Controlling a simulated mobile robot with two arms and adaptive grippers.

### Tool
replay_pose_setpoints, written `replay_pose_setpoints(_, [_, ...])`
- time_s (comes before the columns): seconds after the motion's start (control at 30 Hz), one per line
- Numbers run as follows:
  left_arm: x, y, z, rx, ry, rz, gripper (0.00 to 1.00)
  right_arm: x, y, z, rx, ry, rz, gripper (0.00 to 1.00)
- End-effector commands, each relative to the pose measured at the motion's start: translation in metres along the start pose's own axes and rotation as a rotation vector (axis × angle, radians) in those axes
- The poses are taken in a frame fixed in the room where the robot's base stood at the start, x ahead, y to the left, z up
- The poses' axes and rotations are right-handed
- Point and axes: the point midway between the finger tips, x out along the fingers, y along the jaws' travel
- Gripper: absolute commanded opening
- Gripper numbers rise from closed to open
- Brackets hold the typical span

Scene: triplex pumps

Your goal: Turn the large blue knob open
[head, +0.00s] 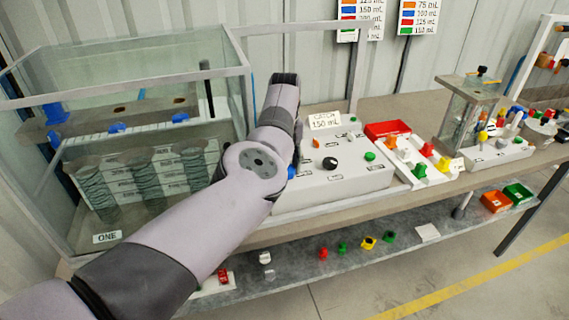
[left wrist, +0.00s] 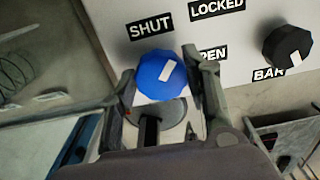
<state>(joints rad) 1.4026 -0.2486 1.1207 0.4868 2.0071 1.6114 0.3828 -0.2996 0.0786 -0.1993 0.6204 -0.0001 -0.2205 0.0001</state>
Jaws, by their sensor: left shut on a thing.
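The large blue knob (left wrist: 161,76) sits on the white panel in the left wrist view. A pale pointer mark lies slantwise on its face. A SHUT label (left wrist: 150,25) is above it, and an OPEN label (left wrist: 212,53), partly covered by a finger, is to its right. My left gripper (left wrist: 160,88) has one finger on each side of the knob and is shut on it. In the head view only a sliver of the knob (head: 291,172) shows beside my left arm; that gripper's fingers are hidden there. My right gripper is in neither view.
A black knob (left wrist: 287,46) is right of the blue one; it also shows on the panel in the head view (head: 330,163). A glass tank (head: 45,185) stands left of my arm. Trays and small coloured parts are to the right along the bench (head: 400,208).

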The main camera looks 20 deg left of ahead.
Motion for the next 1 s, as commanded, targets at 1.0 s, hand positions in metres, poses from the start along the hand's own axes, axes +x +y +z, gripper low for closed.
replay_pose_setpoints(1.0, [-0.002,-0.004,-0.001,0.823,-0.004,0.000,0.16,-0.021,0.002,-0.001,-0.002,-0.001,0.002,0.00])
